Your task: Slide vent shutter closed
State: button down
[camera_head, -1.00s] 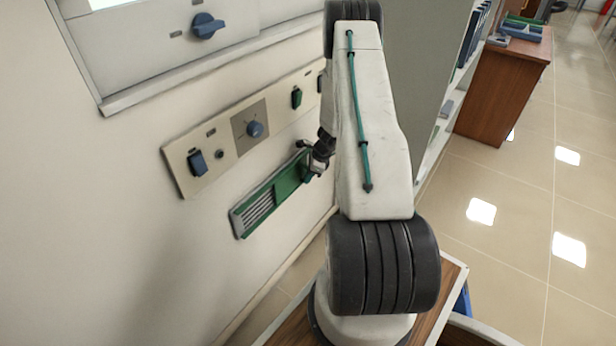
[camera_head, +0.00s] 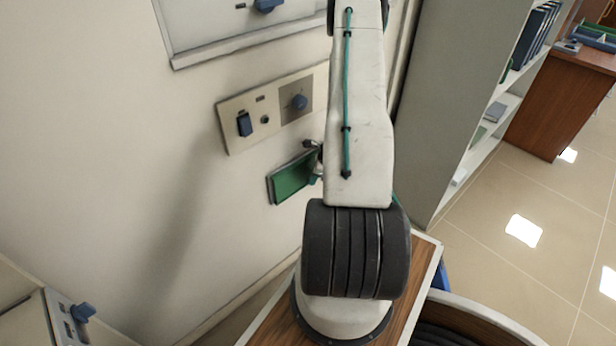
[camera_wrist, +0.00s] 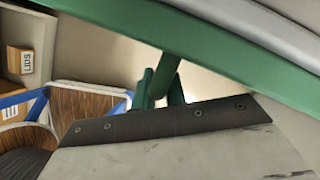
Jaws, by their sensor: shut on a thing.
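The green vent shutter (camera_head: 290,181) is on the pale furnace wall, below the control panel. It covers the left part of the vent, and no slots show there. The vent's right part is hidden behind my arm. My gripper (camera_head: 316,163) is at the shutter's right side, partly hidden by my arm. In the wrist view, the shutter (camera_wrist: 225,37) is a long green bar across the top, with a short green handle (camera_wrist: 166,74) standing out from it. My gripper (camera_wrist: 159,92) is shut on this handle, its fingers one on each side.
The control panel (camera_head: 250,122) with a blue switch and knob is just above the vent. Another unit with a blue knob (camera_head: 83,311) is at lower left. A grey shelf unit (camera_head: 455,110) stands at right, with open tiled floor beyond.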

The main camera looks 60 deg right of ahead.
jog(key=shift+a, duration=0.2)
jog(key=c, duration=1.7)
grip_release()
jog(key=shift+w+a, duration=0.1)
jog(key=shift+s+d+r, duration=0.2)
jog(key=shift+s+r, duration=0.05)
jog(key=shift+r, duration=0.2)
jog(key=v, duration=0.6)
jog(key=shift+s+r, duration=0.15)
jog(key=shift+r, duration=0.25)
jog(key=shift+a, duration=0.15)
